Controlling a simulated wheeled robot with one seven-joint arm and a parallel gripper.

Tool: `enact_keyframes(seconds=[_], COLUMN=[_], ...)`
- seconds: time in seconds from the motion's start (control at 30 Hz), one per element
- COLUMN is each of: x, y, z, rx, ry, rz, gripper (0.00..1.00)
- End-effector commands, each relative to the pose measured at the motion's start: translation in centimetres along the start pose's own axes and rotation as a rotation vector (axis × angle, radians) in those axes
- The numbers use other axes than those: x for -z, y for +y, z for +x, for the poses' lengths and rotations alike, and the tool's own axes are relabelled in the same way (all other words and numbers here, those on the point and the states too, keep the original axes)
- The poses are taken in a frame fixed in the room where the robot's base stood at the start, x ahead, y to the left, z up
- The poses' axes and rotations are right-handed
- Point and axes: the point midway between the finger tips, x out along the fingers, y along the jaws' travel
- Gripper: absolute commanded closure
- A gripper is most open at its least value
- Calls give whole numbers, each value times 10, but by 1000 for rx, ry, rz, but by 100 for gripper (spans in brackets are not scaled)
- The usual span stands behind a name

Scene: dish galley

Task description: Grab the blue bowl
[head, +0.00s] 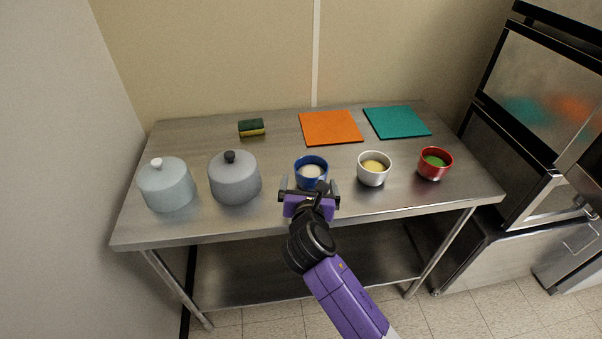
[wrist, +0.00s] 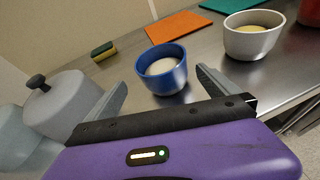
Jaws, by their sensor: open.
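The blue bowl (head: 311,172) stands upright on the steel table near its front middle, with something whitish inside. In the wrist view the blue bowl (wrist: 163,71) sits just beyond and between the fingers. My purple gripper (head: 309,190) is open and empty, right in front of the bowl. Its two fingers also show in the wrist view (wrist: 160,93), spread wide on either side of the bowl's near side. I cannot tell whether either finger touches the bowl. The bowl's lower front is partly hidden by the gripper in the head view.
A white bowl (head: 374,168) with yellow contents and a red bowl (head: 435,163) with green contents stand to the right. Two grey lidded pots (head: 235,178) (head: 167,185) stand left. A sponge (head: 251,128), an orange mat (head: 330,128) and a teal mat (head: 397,122) lie behind.

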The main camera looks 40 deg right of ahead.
Motion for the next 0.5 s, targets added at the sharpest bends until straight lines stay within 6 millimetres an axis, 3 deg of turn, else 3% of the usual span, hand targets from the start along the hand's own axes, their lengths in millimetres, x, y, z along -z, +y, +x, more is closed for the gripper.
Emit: enact_keyframes(seconds=[0.17, 0.5], x=[2, 2], y=[-3, -4], z=[2, 34], rx=[13, 12], ry=[10, 11], rz=[-86, -91], gripper=[0, 0])
